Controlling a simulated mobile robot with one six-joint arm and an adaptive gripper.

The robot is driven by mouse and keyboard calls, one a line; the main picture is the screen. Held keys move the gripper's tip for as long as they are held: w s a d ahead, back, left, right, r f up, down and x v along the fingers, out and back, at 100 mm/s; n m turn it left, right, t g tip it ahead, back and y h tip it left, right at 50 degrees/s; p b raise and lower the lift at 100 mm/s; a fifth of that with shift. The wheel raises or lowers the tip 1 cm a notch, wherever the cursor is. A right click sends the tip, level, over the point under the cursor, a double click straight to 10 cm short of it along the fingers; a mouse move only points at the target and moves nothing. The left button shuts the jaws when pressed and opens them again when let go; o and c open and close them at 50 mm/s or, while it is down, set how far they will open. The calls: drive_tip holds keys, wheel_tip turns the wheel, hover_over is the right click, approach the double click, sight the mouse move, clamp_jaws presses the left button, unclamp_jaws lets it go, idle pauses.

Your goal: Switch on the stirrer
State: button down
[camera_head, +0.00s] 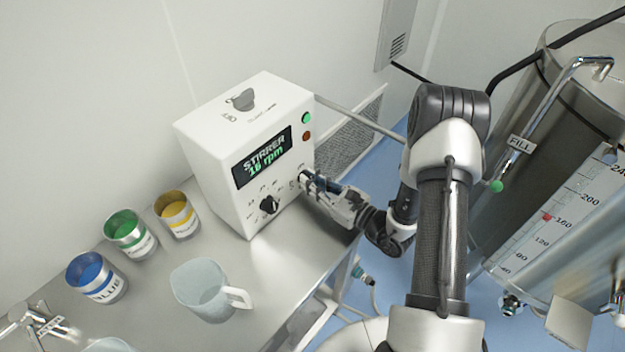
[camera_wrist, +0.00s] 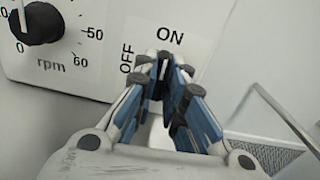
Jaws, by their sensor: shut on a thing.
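The stirrer control box (camera_head: 215,165) is a white box standing on the steel bench. Its display (camera_head: 263,158) is lit and reads "STIRRER" with about 16 rpm in green. A green lamp (camera_head: 306,118) and an orange-red lamp (camera_head: 307,136) sit on its right side. The black rpm dial (camera_head: 269,205) is below the display; it also shows in the wrist view (camera_wrist: 38,24). My gripper (camera_head: 306,179) is at the lower right of the front panel. In the wrist view its fingers (camera_wrist: 165,68) are closed on the on/off switch between the OFF and ON labels. The fingers mostly hide the switch.
Blue (camera_head: 96,277), green (camera_head: 130,233) and yellow (camera_head: 177,214) cans and a translucent jug (camera_head: 206,290) stand on the bench (camera_head: 150,290) at left. A large steel tank (camera_head: 520,180) with a fill pipe stands right of my arm.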

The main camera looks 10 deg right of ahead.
drive_tip(key=shift+m, duration=0.4)
drive_tip(key=c, duration=1.7)
unclamp_jaws()
drive_tip(key=shift+o, duration=0.2)
drive_tip(key=v, duration=1.2)
